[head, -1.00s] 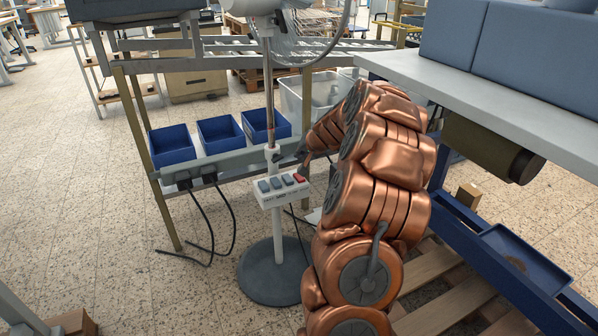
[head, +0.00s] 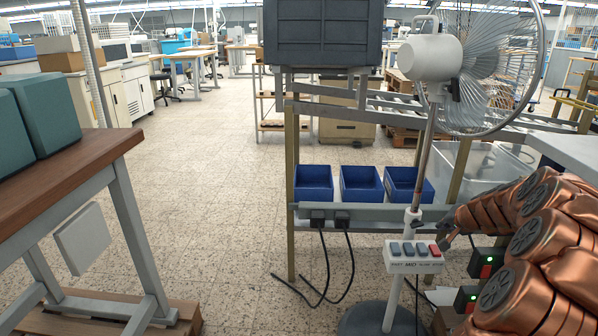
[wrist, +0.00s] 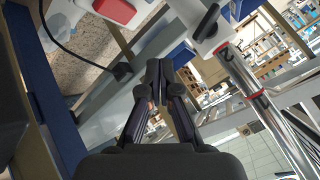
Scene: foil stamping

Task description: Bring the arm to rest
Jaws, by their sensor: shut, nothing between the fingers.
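My copper-coloured arm reaches in from the lower right of the head view. My gripper (head: 446,241) is at its end, a small dark shape close to the red button (head: 434,250) of the white control box (head: 413,265) on the fan stand. In the wrist view my gripper (wrist: 155,66) shows with its dark fingers together and nothing between them. The red button (wrist: 115,8) is at the top of that view, apart from the fingertips. In the head view I cannot tell whether the gripper touches the box.
The pedestal fan (head: 428,57) and its pole (head: 422,165) stand close beside my gripper. Blue bins (head: 361,184) sit on a rack behind. A brown-topped table (head: 75,165) is at the left. Open floor (head: 225,190) lies between them. Black cables (head: 325,275) hang below the bins.

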